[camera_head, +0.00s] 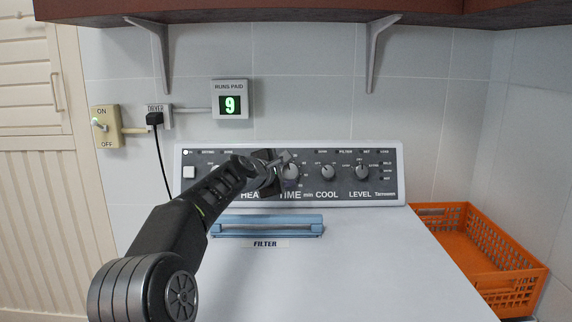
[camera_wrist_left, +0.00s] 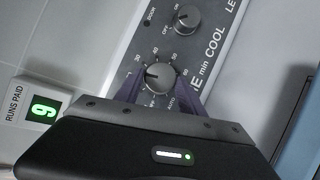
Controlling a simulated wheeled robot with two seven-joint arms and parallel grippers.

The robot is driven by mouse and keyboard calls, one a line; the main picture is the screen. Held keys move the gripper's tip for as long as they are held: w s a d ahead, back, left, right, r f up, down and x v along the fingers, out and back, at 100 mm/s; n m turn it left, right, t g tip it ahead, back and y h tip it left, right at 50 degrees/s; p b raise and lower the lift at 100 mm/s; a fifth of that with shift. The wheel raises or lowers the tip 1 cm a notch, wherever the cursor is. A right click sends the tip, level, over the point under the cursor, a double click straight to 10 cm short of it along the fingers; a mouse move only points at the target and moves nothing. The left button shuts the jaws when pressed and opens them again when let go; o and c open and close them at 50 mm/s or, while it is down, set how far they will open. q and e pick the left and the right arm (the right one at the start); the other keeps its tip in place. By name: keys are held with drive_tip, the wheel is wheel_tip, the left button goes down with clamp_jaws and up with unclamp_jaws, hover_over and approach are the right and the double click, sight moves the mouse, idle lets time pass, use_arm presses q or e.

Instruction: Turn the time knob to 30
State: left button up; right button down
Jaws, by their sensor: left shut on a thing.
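The time knob (camera_head: 291,173) is a round grey knob above the word TIME on the dryer's dark control panel. In the left wrist view the knob (camera_wrist_left: 159,76) has marks 30, 40, 50, 60 and AUTO around it. A pale pointer line on its face seems to aim left, near the 30 side; its exact reading is too small to tell. My left gripper (camera_head: 280,163) is at this knob, its purple fingers on either side of it in the wrist view (camera_wrist_left: 160,88), shut on it. My right gripper is in neither view.
The cool knob (camera_head: 327,172) and level knob (camera_head: 362,172) sit to the right. A blue filter handle (camera_head: 267,226) lies on the white top below. An orange basket (camera_head: 480,255) stands at right; shelf brackets hang above.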

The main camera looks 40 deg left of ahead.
use_arm(q)
drive_tip(key=m+g+p, duration=0.1)
drive_tip(key=m+p, duration=0.1)
drive_tip(key=p, duration=0.1)
drive_tip(key=r+m+g+h+p, duration=0.1)
drive_tip(key=m+p, duration=0.1)
drive_tip(key=p, duration=0.1)
drive_tip(key=shift+w+a+m, duration=0.1)
drive_tip(key=shift+m, duration=0.3)
drive_tip(key=shift+f+m+p, duration=0.25)
drive_tip(key=shift+m+p, duration=0.35)
drive_tip(key=shift+p, duration=0.35)
drive_tip(key=shift+g, duration=0.3)
drive_tip(key=o, duration=1.4)
drive_tip(key=shift+c, duration=0.2)
drive_tip(key=shift+r, duration=0.1)
drive_tip(key=v, duration=0.7)
drive_tip(key=shift+s, duration=0.35)
